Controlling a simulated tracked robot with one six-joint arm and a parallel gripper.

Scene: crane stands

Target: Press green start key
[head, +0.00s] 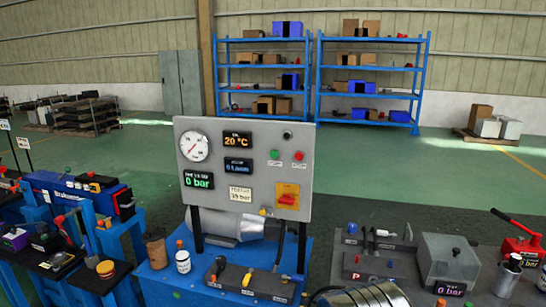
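A grey control panel (223,203) stands upright on two dark posts above a blue bench, near the middle of the head view. The green start key (275,154) is a small round button on the panel's upper right part. A red button (298,156) sits just to its right, and a small dark round fitting (287,134) is above them. A red rotary switch on a yellow plate (287,196) is below. Nothing covers the green key.
The panel also carries a round gauge (194,146) and lit displays. A brown cup (155,250), a white bottle (183,262) and a dark valve block (250,282) stand on the blue bench (205,297). A grey box (449,260) stands to the right. Blue shelves (371,66) are far behind.

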